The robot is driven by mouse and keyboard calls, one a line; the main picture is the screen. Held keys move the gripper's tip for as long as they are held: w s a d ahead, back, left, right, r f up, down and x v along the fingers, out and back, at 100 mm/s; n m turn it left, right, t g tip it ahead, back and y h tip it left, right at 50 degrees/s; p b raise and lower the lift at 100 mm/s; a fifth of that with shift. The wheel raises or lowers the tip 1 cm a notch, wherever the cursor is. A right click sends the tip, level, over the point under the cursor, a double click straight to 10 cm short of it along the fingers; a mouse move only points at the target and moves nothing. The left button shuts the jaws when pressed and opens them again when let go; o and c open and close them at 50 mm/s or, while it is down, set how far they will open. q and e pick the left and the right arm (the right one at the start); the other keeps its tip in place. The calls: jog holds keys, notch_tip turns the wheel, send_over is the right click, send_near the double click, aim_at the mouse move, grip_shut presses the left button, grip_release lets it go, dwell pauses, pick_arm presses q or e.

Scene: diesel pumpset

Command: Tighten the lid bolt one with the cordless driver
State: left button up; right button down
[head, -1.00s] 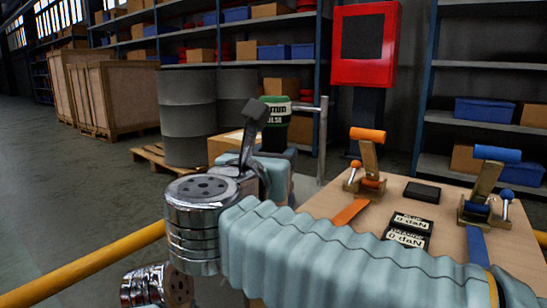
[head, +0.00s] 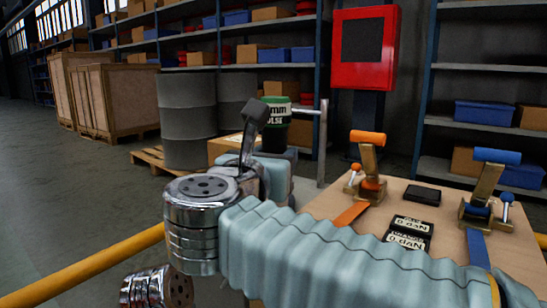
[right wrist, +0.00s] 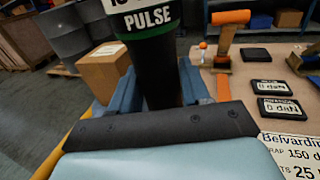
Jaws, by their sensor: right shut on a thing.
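The cordless driver (head: 278,130) is dark with a green band and a white label. It stands about upright in my right gripper (head: 270,160), which is shut on it. The driver's lower end is hidden behind the hand. The lid and its bolt one cannot be made out in either view. My left gripper is not in view.
A wooden board (head: 325,203) at right carries an orange-handled clamp (head: 369,160), a blue-handled clamp (head: 490,185) and small black displays (head: 408,232). A cardboard box (head: 222,148) and grey drums (head: 187,120) stand behind the driver. Yellow rails (head: 90,265) cross the front.

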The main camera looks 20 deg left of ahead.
jog(key=shift+f+b, duration=0.35)
jog(key=shift+f, duration=0.05)
dwell(0.9)
jog(key=shift+r, duration=0.1)
